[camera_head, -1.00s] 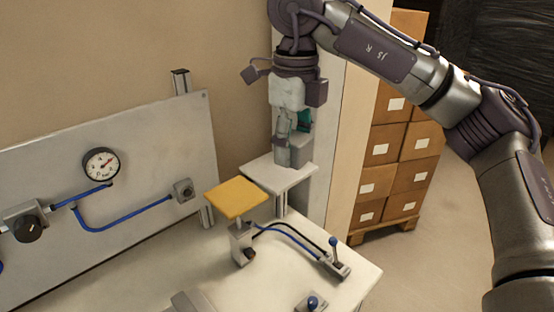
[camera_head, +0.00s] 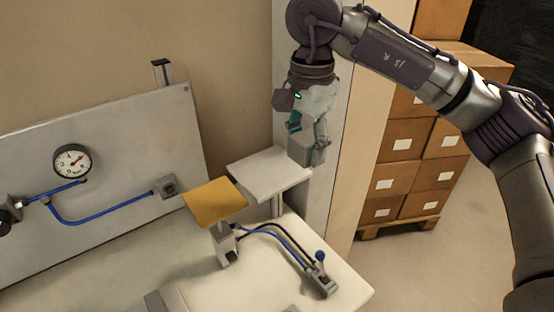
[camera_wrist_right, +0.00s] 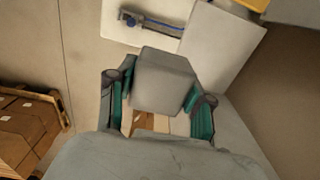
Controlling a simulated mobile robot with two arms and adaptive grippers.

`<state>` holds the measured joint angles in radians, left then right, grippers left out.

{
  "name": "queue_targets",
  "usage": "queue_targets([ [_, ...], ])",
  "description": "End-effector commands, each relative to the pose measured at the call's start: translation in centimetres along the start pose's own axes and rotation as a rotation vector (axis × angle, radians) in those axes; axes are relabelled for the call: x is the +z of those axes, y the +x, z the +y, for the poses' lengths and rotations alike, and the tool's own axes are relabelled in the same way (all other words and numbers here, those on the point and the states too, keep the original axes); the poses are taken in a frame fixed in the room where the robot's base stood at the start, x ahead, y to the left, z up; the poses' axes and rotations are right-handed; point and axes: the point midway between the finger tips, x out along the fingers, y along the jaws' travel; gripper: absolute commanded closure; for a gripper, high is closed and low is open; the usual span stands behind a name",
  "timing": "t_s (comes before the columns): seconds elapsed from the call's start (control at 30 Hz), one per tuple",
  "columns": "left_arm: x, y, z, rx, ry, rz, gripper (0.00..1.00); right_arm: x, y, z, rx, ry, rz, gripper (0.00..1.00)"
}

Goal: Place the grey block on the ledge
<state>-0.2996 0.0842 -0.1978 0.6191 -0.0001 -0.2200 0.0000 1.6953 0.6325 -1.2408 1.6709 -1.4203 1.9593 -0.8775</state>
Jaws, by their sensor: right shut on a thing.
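The grey block (camera_head: 307,150) is held in my right gripper (camera_head: 308,132), beside the right edge of the white ledge (camera_head: 268,173). In the right wrist view the grey block (camera_wrist_right: 163,80) sits between the two green-and-grey fingers of my right gripper (camera_wrist_right: 162,92), with the ledge (camera_wrist_right: 220,45) beyond it to the upper right. The block appears apart from the ledge, off its right side; the exact height gap cannot be told. My left gripper is not in view.
A yellow plate (camera_head: 214,202) on a post stands left of the ledge. A blue-tipped lever (camera_head: 322,275) sits on the bench at front right. A panel with a gauge (camera_head: 72,162) is at left. Stacked cardboard boxes (camera_head: 402,145) stand behind right.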

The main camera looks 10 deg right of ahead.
Motion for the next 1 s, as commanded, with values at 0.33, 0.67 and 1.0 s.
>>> queue_targets([
  [0.33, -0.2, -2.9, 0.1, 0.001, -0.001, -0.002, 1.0, 1.5, 3.5, -6.1, 0.002, 0.002, 0.0, 0.94],
  [0.67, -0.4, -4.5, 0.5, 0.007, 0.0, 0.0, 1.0, 1.6, 6.4, -6.4, 0.004, 0.003, -0.001, 0.94],
  [1.0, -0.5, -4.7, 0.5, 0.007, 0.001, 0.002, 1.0, 1.6, 8.0, -6.5, -0.001, 0.002, 0.0, 0.94],
])
